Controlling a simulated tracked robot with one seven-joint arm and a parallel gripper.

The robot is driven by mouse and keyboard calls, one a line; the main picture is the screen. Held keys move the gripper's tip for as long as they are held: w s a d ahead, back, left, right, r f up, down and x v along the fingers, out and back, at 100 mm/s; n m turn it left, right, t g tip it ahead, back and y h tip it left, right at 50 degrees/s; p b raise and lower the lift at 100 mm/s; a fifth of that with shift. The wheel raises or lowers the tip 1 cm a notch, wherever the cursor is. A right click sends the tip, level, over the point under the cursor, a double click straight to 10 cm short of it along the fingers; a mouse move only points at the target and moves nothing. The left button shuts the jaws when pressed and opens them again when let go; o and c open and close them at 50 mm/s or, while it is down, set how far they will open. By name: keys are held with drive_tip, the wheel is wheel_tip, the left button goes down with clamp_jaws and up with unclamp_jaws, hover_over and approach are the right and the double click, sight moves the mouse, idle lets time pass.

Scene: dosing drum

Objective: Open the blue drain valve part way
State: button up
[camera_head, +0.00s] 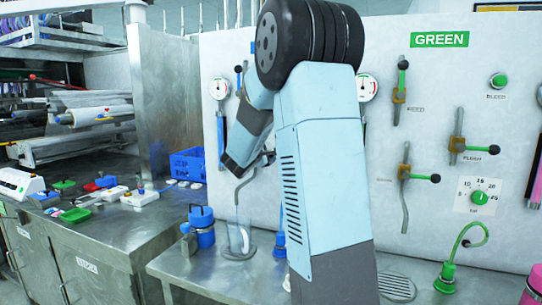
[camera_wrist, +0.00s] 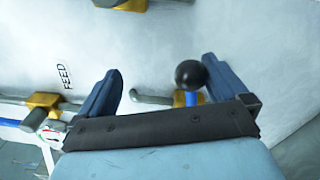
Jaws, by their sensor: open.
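My gripper (camera_wrist: 162,64) is open, its two blue fingers spread apart in the wrist view. A black ball knob (camera_wrist: 190,75) lies between the fingers in the picture, close to the right finger; I cannot tell whether they touch. Just behind the knob is a brass valve body with a blue part (camera_wrist: 188,98), with a grey bent pipe (camera_wrist: 150,98) at its left. Its label is not visible. In the head view my gripper (camera_head: 265,160) is near the panel, left of my arm's large link, and the blue valve cannot be made out there.
Another brass valve (camera_wrist: 42,101) sits at left near the FEED label. The green-side panel (camera_head: 439,39) with several levers is at right.

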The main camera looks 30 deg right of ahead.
drive_tip(key=shift+w+a+r, duration=0.2)
drive_tip(key=shift+a+r, duration=0.05)
drive_tip(key=shift+r, duration=0.1)
idle(0.3)
drive_tip(key=shift+w+a+r, duration=0.2)
drive_tip(key=shift+w+r, duration=0.1)
drive_tip(key=shift+r, duration=0.25)
drive_tip(key=shift+w+r, duration=0.1)
drive_tip(key=shift+r, duration=0.1)
drive_tip(key=shift+w+a+r, duration=0.15)
drive_tip(key=shift+a+r, duration=0.05)
drive_tip(key=shift+r, duration=0.15)
drive_tip(key=shift+f, duration=0.1)
idle(0.4)
drive_tip(key=shift+s+d+f, duration=0.15)
drive_tip(key=shift+s+f, duration=0.05)
drive_tip(key=shift+f, duration=0.45)
